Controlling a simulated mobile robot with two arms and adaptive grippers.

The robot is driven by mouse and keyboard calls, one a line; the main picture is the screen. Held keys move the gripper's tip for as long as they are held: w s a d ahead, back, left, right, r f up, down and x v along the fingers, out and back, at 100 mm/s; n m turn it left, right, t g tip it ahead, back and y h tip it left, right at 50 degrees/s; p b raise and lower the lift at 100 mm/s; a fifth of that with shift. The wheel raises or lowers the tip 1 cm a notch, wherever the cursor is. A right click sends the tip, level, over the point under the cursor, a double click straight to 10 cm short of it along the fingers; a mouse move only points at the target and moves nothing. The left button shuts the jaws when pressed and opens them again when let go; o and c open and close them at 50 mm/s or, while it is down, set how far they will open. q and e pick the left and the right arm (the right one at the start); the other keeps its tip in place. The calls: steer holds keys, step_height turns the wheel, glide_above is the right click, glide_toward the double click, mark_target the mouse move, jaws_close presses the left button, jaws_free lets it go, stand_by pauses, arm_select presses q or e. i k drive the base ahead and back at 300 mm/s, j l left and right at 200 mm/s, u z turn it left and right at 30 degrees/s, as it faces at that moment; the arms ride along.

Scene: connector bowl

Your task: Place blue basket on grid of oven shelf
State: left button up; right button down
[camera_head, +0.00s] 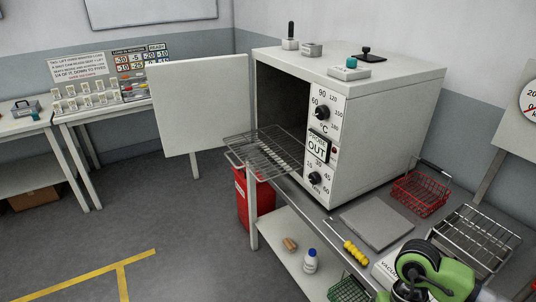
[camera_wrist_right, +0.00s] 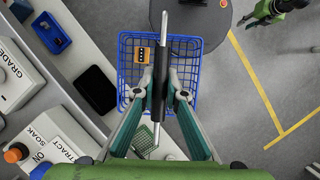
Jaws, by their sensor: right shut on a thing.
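The blue basket (camera_wrist_right: 129,72) hangs below my right gripper (camera_wrist_right: 160,92) in the right wrist view. The gripper is shut on the black grip of the basket's metal handle (camera_wrist_right: 163,45). A small orange block with dark sockets (camera_wrist_right: 143,55) shows inside the basket. The oven (camera_head: 385,125) stands open in the head view, its white door (camera_head: 203,105) swung left. The oven shelf's wire grid (camera_head: 265,150) sticks out of the opening with nothing on it. The blue basket and right gripper are not in the head view. A green arm end, seemingly my left gripper (camera_wrist_right: 250,19), shows small in the right wrist view.
A red wire basket (camera_head: 421,192), a metal wire rack (camera_head: 478,240) and a grey plate (camera_head: 376,223) are on the bench right of and before the oven. A yellow-handled tool (camera_head: 356,253) lies at its edge. Below are a white bottle (camera_head: 310,262) and a green basket (camera_head: 348,290).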

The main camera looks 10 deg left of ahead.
mark_target(259, 146)
steer(key=i+j, duration=0.15)
steer(key=j, duration=0.2)
steer(key=i+j, duration=0.15)
steer(key=j, duration=0.2)
steer(key=i+j, duration=0.15)
steer(key=j, duration=0.25)
steer(key=i+j, duration=0.1)
steer(key=j, duration=0.25)
steer(key=i+j, duration=0.15)
steer(key=j, duration=0.2)
steer(key=i+j, duration=0.15)
steer(key=j, duration=0.2)
steer(key=i+j, duration=0.15)
steer(key=j, duration=0.25)
steer(key=i+j, duration=0.15)
steer(key=j, duration=0.2)
